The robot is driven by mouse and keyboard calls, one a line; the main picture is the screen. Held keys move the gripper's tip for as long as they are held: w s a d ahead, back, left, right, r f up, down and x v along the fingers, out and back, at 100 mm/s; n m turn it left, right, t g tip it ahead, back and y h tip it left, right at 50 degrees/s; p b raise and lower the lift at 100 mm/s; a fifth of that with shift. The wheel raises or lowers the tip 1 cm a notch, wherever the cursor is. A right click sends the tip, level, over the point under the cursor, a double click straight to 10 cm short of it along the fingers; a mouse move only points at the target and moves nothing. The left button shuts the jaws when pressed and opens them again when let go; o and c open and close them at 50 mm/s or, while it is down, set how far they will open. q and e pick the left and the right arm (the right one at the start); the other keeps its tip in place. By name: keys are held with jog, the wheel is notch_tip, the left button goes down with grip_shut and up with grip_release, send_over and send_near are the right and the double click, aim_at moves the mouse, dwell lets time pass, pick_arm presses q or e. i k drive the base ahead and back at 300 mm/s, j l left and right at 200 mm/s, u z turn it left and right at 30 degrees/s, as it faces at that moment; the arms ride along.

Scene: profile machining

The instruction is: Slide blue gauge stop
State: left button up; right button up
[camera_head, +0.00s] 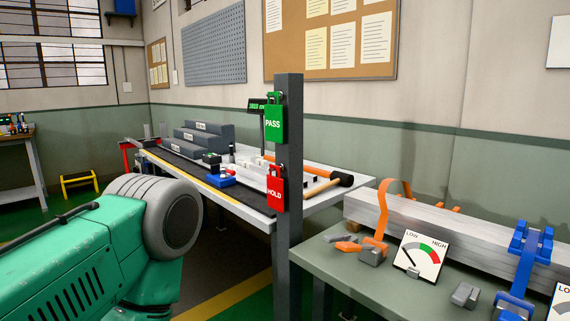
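A blue block with a dark upper part (222,177) sits on the long bench (258,219), near its front edge. It may be the gauge stop, but it is small and I cannot be sure. Another blue fixture (527,258) is clamped at the aluminium profile (460,232) on the right bench, with blue parts lower in front of it. Neither of my grippers is in view, and nothing in view is held.
A dark post (288,245) with a green PASS tag (273,123) and a red HOLD tag (276,190) stands before the long bench. A LOW/HIGH dial (419,256) and orange clamp (380,215) are on the right bench (345,264).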

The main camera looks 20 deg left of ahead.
aim_at(213, 177)
jog(key=i+j+z, duration=0.25)
jog(key=j+z, duration=0.2)
jog(key=j, duration=0.2)
jog(key=i+j+z, duration=0.1)
jog(key=j+z, duration=0.4)
jog(key=j, duration=0.2)
jog(key=j+z, duration=0.45)
jog(key=j, duration=0.25)
